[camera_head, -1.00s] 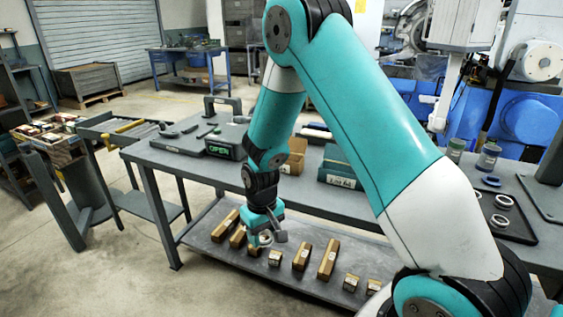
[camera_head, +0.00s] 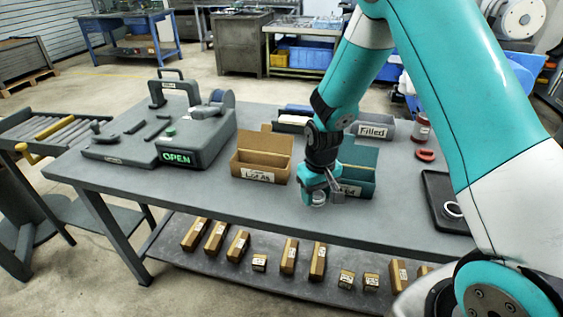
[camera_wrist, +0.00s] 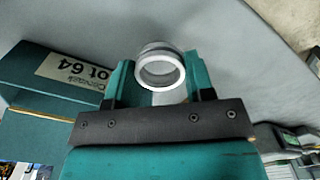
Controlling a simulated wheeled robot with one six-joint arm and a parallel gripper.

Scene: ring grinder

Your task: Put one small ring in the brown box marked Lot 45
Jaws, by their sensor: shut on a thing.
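My gripper (camera_head: 322,193) is shut on a small silver ring (camera_head: 318,198) and holds it near the front edge of the grey table. In the wrist view the ring (camera_wrist: 160,72) sits between the two fingertips (camera_wrist: 160,85). The open brown box marked Lot 45 (camera_head: 258,175) stands on the table, just left of my gripper. The teal box (camera_head: 358,189), whose label reads Lot 64 in the wrist view (camera_wrist: 72,72), stands just right of and behind my gripper and is partly hidden by it.
The grey machine with a green OPEN display (camera_head: 177,157) stands on the table's left. A grey bin marked Filled (camera_head: 375,131) is behind the teal box. A dark tray (camera_head: 432,190) with a ring lies at right. Several brown pieces lie on the lower shelf (camera_head: 215,275).

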